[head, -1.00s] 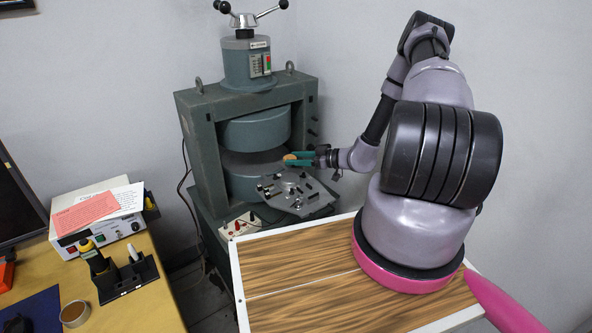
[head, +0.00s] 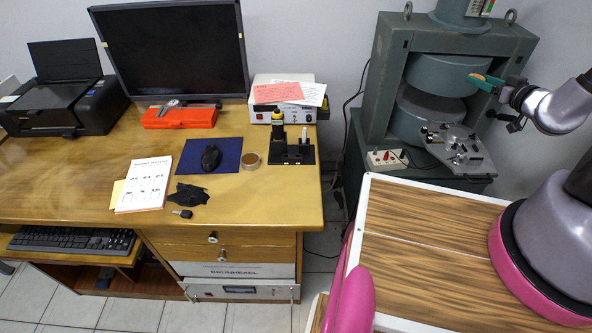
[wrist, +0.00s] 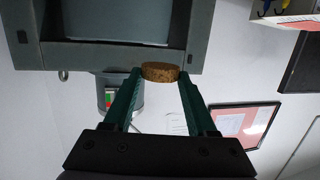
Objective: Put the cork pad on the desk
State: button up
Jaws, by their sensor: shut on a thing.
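My gripper (head: 487,81) has green fingers and is shut on the cork pad (wrist: 160,72), a short brown disc held at the fingertips in the wrist view. In the head view the cork pad (head: 477,77) is a small orange-brown spot at the finger ends, in front of the right part of the magnet's upper pole. The desk (head: 75,190) is a yellow-brown wooden table at the left, well apart from my gripper.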

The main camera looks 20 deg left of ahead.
aim_at(294, 198)
jog(key=k+j+u, duration=0.1)
jog(key=k+j, duration=0.25)
jog(key=j, duration=0.3)
jog(key=k+j+u, duration=0.15)
jog(key=k+j, duration=0.25)
jog(key=j, duration=0.25)
jog(key=k+j+u, duration=0.15)
jog(key=j, duration=0.15)
jog(key=k+j+u, duration=0.1)
jog(key=j, duration=0.3)
jog(key=k+l, duration=0.05)
